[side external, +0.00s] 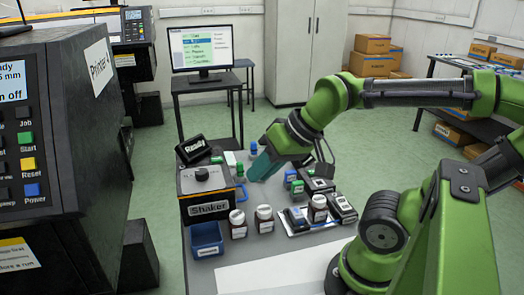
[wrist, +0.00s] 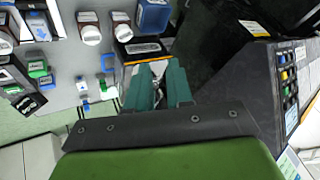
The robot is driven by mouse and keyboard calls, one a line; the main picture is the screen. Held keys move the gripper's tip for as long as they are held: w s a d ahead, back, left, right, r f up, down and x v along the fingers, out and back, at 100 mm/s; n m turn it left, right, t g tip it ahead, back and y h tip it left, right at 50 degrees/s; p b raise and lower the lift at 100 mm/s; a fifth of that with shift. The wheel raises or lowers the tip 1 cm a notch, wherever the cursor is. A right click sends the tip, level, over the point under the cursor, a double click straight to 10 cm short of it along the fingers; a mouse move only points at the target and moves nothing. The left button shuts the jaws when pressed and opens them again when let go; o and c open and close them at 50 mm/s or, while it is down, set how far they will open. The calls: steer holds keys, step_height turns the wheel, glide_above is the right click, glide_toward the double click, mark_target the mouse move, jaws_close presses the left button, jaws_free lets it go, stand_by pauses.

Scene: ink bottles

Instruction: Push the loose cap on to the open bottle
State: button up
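My gripper (wrist: 157,72) has two teal fingers with a gap between them, and I see nothing clearly held. In the side view my gripper (side external: 262,166) hangs over the table, right of the shaker. Brown bottles with white tops stand in front: one left (side external: 238,223), one middle (side external: 264,218) and one right (side external: 318,208) by the black boxes. Two white-topped bottles also show in the wrist view, one left (wrist: 89,33) and one right (wrist: 121,30), ahead of the fingers and apart from them. I cannot tell which bottle is open, or pick out the loose cap.
The shaker (side external: 206,192) stands close to my gripper, with a blue bin (side external: 207,240) in front. A large printer (side external: 70,150) stands left. The front of the table holds a bare white sheet (side external: 275,276).

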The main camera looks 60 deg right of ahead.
steer(key=shift+o, duration=1.2)
steer(key=w+d+f+m+g, duration=0.2)
steer(key=w+d, duration=0.5)
steer(key=d, duration=0.1)
steer(key=shift+m+g+h, duration=0.3)
steer(key=shift+m+h, duration=0.1)
steer(key=m+g, duration=0.2)
steer(key=g, duration=0.1)
glide_above(245, 190)
steer(key=s+d, duration=0.2)
step_height(245, 190, down, 2)
steer(key=f, duration=0.6)
steer(key=w+a+f, duration=0.1)
steer(key=f, duration=0.4)
steer(key=a+f, duration=0.1)
steer(key=f, duration=0.4)
steer(key=shift+w+f, duration=0.35)
steer(key=shift+f, duration=0.05)
steer(key=shift+c, duration=0.5)
steer(key=shift+d, duration=0.1)
jaws_close()
